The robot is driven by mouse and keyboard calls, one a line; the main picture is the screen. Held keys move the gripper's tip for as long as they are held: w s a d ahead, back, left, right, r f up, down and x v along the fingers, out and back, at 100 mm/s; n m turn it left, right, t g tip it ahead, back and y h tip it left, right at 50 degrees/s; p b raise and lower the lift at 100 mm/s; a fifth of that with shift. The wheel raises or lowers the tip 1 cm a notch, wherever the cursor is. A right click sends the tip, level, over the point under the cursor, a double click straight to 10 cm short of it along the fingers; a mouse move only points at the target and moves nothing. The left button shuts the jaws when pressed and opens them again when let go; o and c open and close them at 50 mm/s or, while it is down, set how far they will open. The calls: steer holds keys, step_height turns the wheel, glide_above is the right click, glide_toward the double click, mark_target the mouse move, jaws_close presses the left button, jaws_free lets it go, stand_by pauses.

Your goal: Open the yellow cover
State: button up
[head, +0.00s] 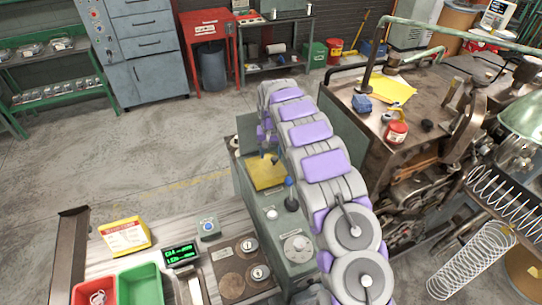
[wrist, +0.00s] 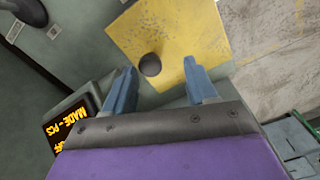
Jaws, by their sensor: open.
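The yellow cover (head: 264,173) lies on top of the grey-green machine cabinet in the head view, partly hidden by my arm. In the wrist view the scuffed yellow cover (wrist: 188,30) fills the upper middle, with a round dark knob (wrist: 150,65) near its lower left edge. My gripper (wrist: 160,66) is open, its two blue fingers apart and nothing held. In that view the knob shows between the fingertips, nearer the left one. Whether the fingers touch it, I cannot tell. The cover looks shut.
A blue-topped lever (head: 290,193) stands near the cover. An amber-lettered display (wrist: 68,125) sits at the wrist view's lower left. A workbench (head: 395,115) with tools is right of my arm. A green bin (head: 139,284) is on the front table. Open floor lies left.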

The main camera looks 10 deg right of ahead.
mark_target(277, 158)
steer(key=shift+d+f, duration=0.65)
steer(key=shift+f, duration=0.2)
steer(key=shift+d+f, duration=0.2)
steer(key=shift+d, duration=0.25)
steer(key=shift+a, duration=0.45)
steer(key=shift+c, duration=0.5)
steer(key=shift+a, duration=0.35)
steer(key=c, duration=0.3)
steer(key=shift+c, duration=0.8)
steer(key=shift+d, duration=0.45)
steer(key=c, duration=0.4)
steer(key=shift+a, duration=0.1)
jaws_close()
steer(key=shift+a, duration=0.15)
